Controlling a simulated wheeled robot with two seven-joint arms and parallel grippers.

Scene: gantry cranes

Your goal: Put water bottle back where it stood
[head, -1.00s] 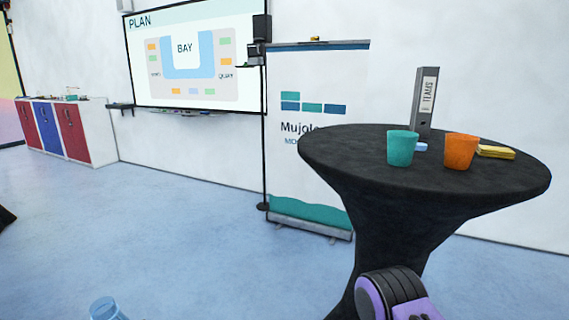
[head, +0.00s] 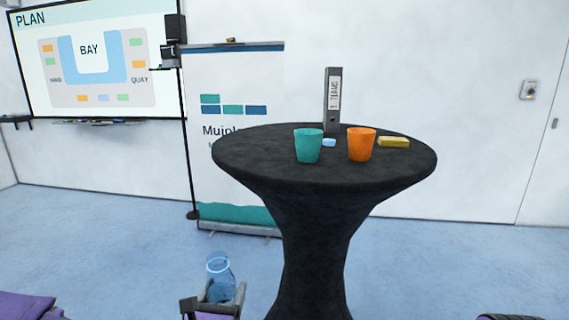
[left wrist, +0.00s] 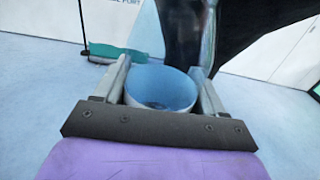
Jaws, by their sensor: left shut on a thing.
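The water bottle (head: 219,277) is clear blue and upright at the bottom of the head view. My left gripper (head: 222,298) is shut on it, with a finger on either side. In the left wrist view the bottle (left wrist: 160,88) shows as a round blue shape between the fingers of the left gripper (left wrist: 162,95). The round high table (head: 325,178) with a black cloth stands ahead, to the right of the bottle. The bottle is apart from the tabletop. A small dark piece of my right arm shows at the bottom right; its gripper is out of view.
On the table stand a teal cup (head: 308,147), an orange cup (head: 361,145), a grey binder (head: 332,98), a small light-blue item (head: 329,142) and a yellow block (head: 394,141). The front of the tabletop is bare. A roll-up banner (head: 237,100) stands behind left.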

